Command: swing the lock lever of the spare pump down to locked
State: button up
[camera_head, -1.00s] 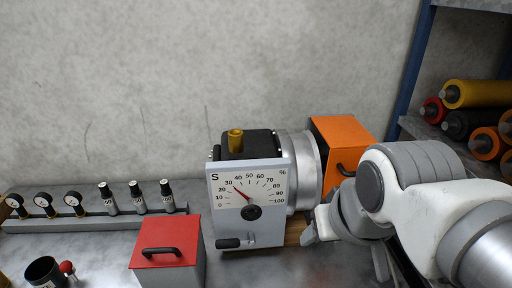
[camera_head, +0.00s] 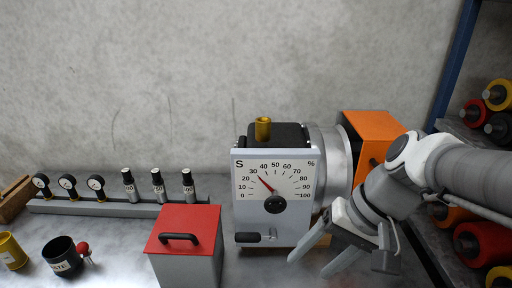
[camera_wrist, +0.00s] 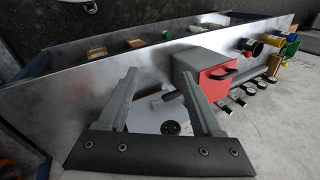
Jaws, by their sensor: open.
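The spare pump (camera_head: 240,211) stands on the bench with a white dial face marked S. The dial's red needle points near 30. The lock lever (camera_head: 248,238) is a short black grip low on the front panel, lying level and pointing left from its pivot. My gripper (camera_head: 309,266) is in front and to the right of the panel, apart from the lever. Its two fingers are spread and empty. In the wrist view, the lever (camera_wrist: 167,97) and the dial hub show between the fingers of my gripper (camera_wrist: 158,70).
A grey box with a red lid and handle (camera_head: 185,226) stands just left of the pump. An orange box (camera_head: 370,128) is behind right. Gauges and bottles line a rail (camera_head: 110,208) at left. A black cup (camera_head: 62,258) stands front left. A shelf of rollers is right.

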jog(key=w+a+f+m+g+y+b, duration=0.1)
jog(key=w+a+f+m+y+b, duration=0.1)
jog(key=w+f+y+b, duration=0.4)
jog(key=m+t+y+b, duration=0.4)
jog(key=m+t+b, duration=0.1)
jog(key=m+b, duration=0.1)
send_near(248, 237)
jog(key=x, duration=0.7)
jog(key=f+b+x, duration=0.1)
jog(key=x, duration=0.2)
jog(key=shift+w, duration=0.4)
jog(key=shift+c, duration=0.4)
grip_shut()
